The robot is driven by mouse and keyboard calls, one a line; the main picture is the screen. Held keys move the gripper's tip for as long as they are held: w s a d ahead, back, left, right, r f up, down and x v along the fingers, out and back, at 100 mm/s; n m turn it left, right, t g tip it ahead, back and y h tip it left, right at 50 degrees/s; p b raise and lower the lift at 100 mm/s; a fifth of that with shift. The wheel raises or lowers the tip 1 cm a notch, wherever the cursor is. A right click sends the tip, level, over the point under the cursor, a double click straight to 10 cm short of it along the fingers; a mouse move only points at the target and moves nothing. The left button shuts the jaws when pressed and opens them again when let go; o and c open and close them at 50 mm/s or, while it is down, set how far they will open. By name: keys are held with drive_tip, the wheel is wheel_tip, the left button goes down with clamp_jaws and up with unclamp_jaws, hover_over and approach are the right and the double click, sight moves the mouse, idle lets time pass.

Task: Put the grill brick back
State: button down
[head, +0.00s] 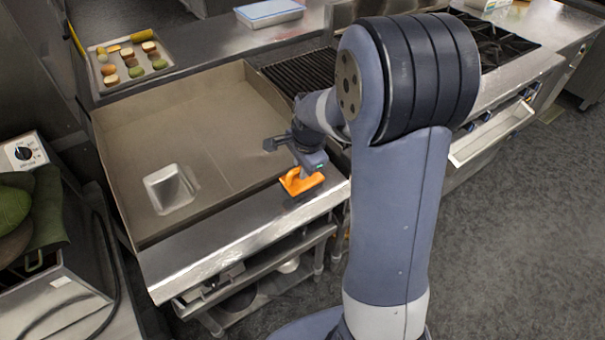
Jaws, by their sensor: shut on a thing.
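The orange thing at my gripper, which looks like the grill brick (301,182), is at the front right of the flat griddle, by its steel front ledge. My gripper (305,168) is right above it and shut on its upper part. I cannot tell whether the brick touches the ledge or hangs just above it. My arm hides part of the area behind and to the right.
The griddle plate (215,125) has raised side and back walls. A metal box-like pan (170,188) sits on it. A tray (128,62) of food stands behind. A grate (305,72) and burners (500,45) lie to the right.

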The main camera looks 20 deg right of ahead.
sight(307, 184)
drive_tip(key=shift+f, duration=1.3)
drive_tip(key=shift+f, duration=0.25)
drive_tip(key=c, duration=1.4)
unclamp_jaws()
drive_tip(key=shift+r, duration=0.1)
drive_tip(key=shift+r, duration=0.45)
wheel_tip(307, 184, up, 11)
drive_tip(key=s, duration=0.2)
drive_tip(key=shift+d+b, duration=0.3)
drive_tip(key=shift+d, duration=0.05)
drive_tip(key=shift+s+r, duration=0.1)
